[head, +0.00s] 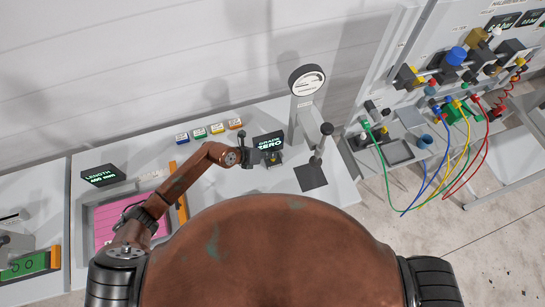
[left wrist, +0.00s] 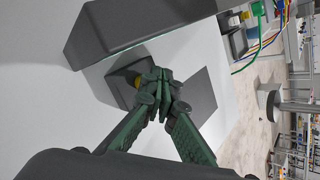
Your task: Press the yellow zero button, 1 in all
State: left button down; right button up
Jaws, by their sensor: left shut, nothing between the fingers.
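The yellow button (left wrist: 137,82) sits on a small dark grey box (left wrist: 118,88) on the white bench, below a dark display reading "GRADE ZERO" (head: 268,141). My left gripper (head: 269,157) is at this box in the head view. In the left wrist view its green fingers (left wrist: 161,78) are shut and empty, with the tips right by the yellow button and partly covering it. I cannot tell whether the tips touch the button. My right gripper is not in view.
A gauge stand (head: 307,82) with a lever (head: 322,145) and a dark plate (head: 311,177) stands right of the box. Small coloured blocks (head: 217,128) lie behind my left arm. A pink pad (head: 112,218) is at left. A panel with coloured cables (head: 440,90) is at right.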

aim_at(271, 159)
pick_arm(q)
jog(key=shift+r, duration=0.25)
jog(key=shift+r, duration=0.2)
notch_tip(271, 159, up, 5)
jog(key=p, duration=0.4)
jog(key=shift+f+p, duration=0.15)
jog(key=shift+p, duration=0.25)
jog(key=shift+f, duration=0.1)
dwell(0.3)
